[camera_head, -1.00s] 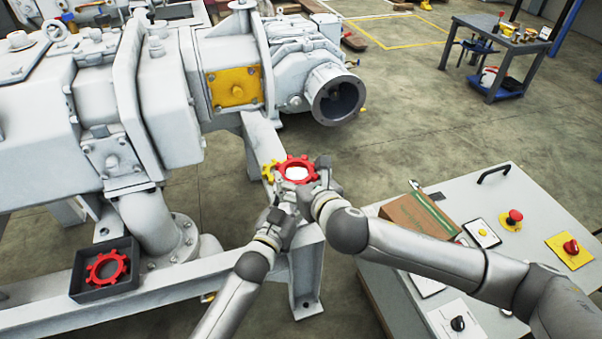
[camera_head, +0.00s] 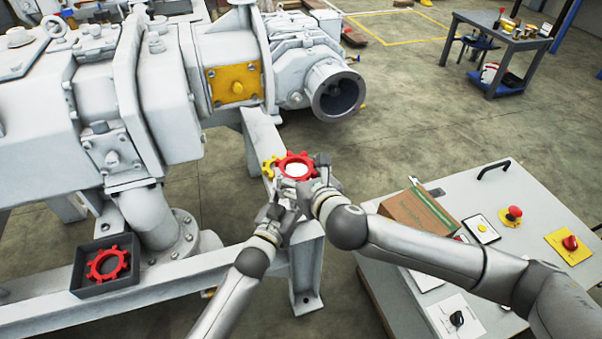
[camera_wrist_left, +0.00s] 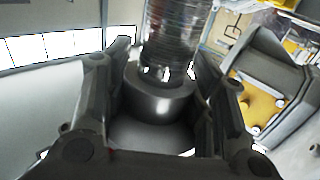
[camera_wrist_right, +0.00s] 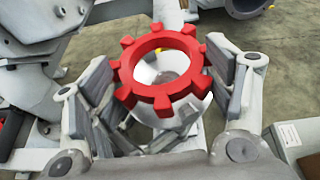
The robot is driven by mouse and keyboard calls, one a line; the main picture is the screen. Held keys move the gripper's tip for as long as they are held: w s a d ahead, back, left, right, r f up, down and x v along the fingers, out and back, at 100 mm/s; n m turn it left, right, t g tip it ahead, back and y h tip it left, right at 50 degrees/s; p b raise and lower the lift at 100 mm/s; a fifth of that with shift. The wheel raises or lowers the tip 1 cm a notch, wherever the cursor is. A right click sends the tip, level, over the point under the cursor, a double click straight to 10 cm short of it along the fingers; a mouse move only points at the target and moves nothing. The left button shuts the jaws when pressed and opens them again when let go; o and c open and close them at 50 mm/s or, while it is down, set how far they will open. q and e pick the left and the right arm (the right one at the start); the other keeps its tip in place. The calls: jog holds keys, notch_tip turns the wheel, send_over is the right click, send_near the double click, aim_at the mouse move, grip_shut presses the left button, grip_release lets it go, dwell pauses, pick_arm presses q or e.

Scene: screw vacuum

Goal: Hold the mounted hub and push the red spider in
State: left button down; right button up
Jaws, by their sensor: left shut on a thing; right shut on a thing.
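The red spider (camera_head: 296,166) is a toothed ring at the right end of the machine frame. It also shows large in the right wrist view (camera_wrist_right: 128,88), over a pale round hub (camera_wrist_right: 168,65) seen through its opening. How deep it sits is unclear. My right gripper (camera_head: 312,180) is shut on the spider, with a finger on either side of it. My left gripper (camera_head: 281,204) is just below and left of it. In the left wrist view its fingers close around a smooth metal cylinder (camera_wrist_left: 158,98), apparently the hub, under a ridged shaft.
A second red toothed ring (camera_head: 107,264) lies in a dark tray (camera_head: 82,285) on the frame at left. A yellow toothed piece (camera_head: 268,167) is beside the spider. A grey control table (camera_head: 505,185) with a cardboard box (camera_head: 415,214) stands to the right.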

pick_arm(q)
jog(key=shift+s+d+f, duration=0.15)
jog(key=shift+s+d, duration=0.05)
jog(key=shift+s, duration=0.05)
pick_arm(e)
jog(key=shift+s+d+f, duration=0.15)
jog(key=shift+d+f, duration=0.05)
jog(key=shift+f, duration=0.75)
pick_arm(q)
jog(key=shift+a, duration=0.1)
pick_arm(e)
jog(key=o, duration=1.3)
pick_arm(q)
jog(key=shift+w+f, duration=0.1)
pick_arm(e)
jog(key=shift+a, duration=0.1)
jog(key=shift+r, duration=0.3)
jog(key=shift+r, duration=3.1)
pick_arm(q)
jog(key=shift+w+a, duration=0.1)
jog(key=c, duration=0.7)
grip_release()
pick_arm(e)
jog(key=shift+w, duration=0.2)
pick_arm(q)
jog(key=shift+o, duration=0.8)
